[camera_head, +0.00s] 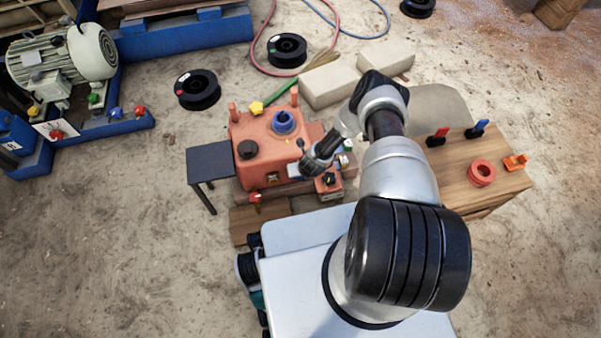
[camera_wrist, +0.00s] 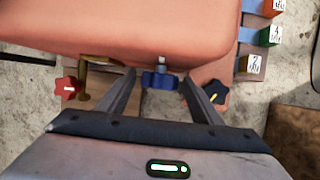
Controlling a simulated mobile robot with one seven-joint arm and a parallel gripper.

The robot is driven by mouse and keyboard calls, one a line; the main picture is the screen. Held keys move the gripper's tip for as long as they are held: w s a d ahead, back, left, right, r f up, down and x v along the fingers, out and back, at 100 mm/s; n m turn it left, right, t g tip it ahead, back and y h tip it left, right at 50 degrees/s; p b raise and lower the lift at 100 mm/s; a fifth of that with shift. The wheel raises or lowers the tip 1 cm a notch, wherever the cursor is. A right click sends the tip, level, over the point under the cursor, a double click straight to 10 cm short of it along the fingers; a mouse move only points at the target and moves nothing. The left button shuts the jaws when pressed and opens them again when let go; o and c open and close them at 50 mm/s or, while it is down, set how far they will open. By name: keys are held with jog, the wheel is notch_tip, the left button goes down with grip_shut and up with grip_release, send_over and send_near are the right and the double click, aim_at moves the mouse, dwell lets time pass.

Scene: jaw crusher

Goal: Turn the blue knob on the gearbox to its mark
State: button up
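The gearbox (camera_head: 262,138) is an orange-red housing on a low stand in the head view. Its underside edge and face (camera_wrist: 130,35) fill the top of the wrist view. The blue knob (camera_wrist: 160,81) sits on a short pale shaft at the gearbox's edge. My gripper (camera_wrist: 158,76) is open, with one finger on each side of the knob and a gap visible on both sides. In the head view my gripper is beside the gearbox's right side and the knob cannot be made out there. I cannot make out the knob's mark.
A red star knob (camera_wrist: 66,88) and a brass-coloured part (camera_wrist: 86,93) are left of the fingers. A black knob with a yellow pointer (camera_wrist: 213,94) is close to the right finger. Labelled blocks (camera_wrist: 270,36) stand at right. A wooden table (camera_head: 455,165) stands right of my arm.

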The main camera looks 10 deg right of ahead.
jog(key=c, duration=0.8)
jog(key=shift+c, duration=0.2)
jog(key=shift+a, duration=0.15)
jog(key=h, duration=0.2)
jog(key=shift+a+n+h, duration=0.3)
jog(key=shift+a+h, duration=0.05)
jog(key=shift+h, duration=0.05)
jog(key=h, duration=0.3)
jog(key=n+h, duration=0.1)
jog(key=shift+a+f, duration=0.2)
jog(key=shift+a, duration=0.15)
jog(key=shift+h, duration=0.4)
jog(key=o, duration=1.1)
jog(key=shift+c, duration=0.2)
